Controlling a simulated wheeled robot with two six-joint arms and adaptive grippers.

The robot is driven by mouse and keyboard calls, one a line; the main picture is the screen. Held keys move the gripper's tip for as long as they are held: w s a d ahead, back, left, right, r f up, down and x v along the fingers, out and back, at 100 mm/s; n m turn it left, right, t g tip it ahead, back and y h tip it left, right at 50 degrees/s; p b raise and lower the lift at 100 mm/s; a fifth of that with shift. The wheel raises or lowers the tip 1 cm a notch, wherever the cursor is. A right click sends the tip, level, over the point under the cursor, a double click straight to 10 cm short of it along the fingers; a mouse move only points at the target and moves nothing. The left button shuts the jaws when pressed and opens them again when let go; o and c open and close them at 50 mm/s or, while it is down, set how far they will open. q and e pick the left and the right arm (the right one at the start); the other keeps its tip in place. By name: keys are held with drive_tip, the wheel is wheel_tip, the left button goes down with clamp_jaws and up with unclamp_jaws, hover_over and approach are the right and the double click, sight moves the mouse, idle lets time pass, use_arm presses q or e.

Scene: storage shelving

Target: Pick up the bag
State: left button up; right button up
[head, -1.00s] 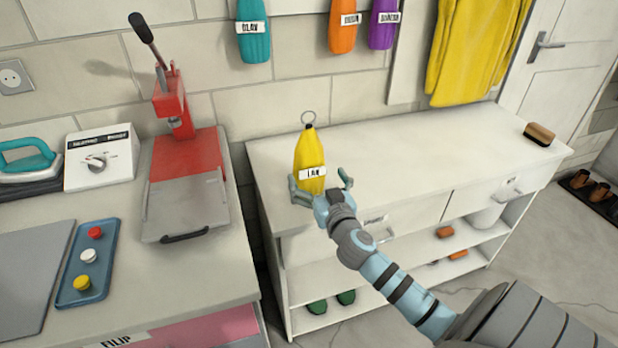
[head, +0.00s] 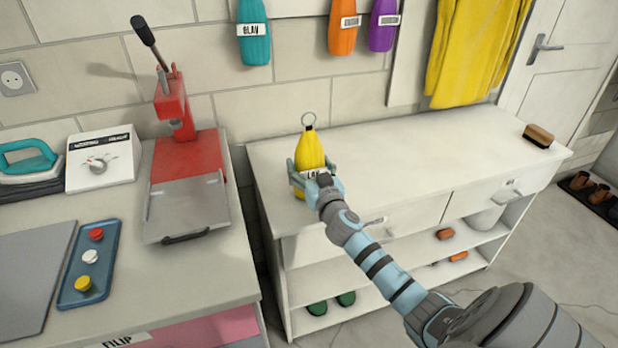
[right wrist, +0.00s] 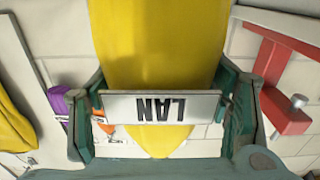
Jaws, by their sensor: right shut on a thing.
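A yellow bag (head: 310,150) with a metal ring at its top and a white name label stands upright on the left part of the white cabinet top. My right gripper (head: 316,178) is shut on the bag low down, one finger on each side of the label. In the right wrist view the bag (right wrist: 158,50) fills the space between the fingers, and its label (right wrist: 160,107) reads upside down. My left gripper is not in view.
The white cabinet (head: 420,150) has free room to the right, with a brush (head: 538,135) at its far end. A red press (head: 180,165) stands on the workbench at left. Teal (head: 253,40), orange (head: 343,28) and purple (head: 384,25) bags hang on the wall.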

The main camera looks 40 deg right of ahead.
sight(311, 139)
wheel_tip(311, 139, up, 9)
drive_tip(key=p, duration=0.4)
drive_tip(key=shift+f+p, duration=0.1)
drive_tip(key=shift+p, duration=0.3)
wheel_tip(311, 139, up, 10)
drive_tip(key=p, duration=0.2)
drive_tip(key=shift+p, duration=0.4)
drive_tip(key=shift+r, duration=0.6)
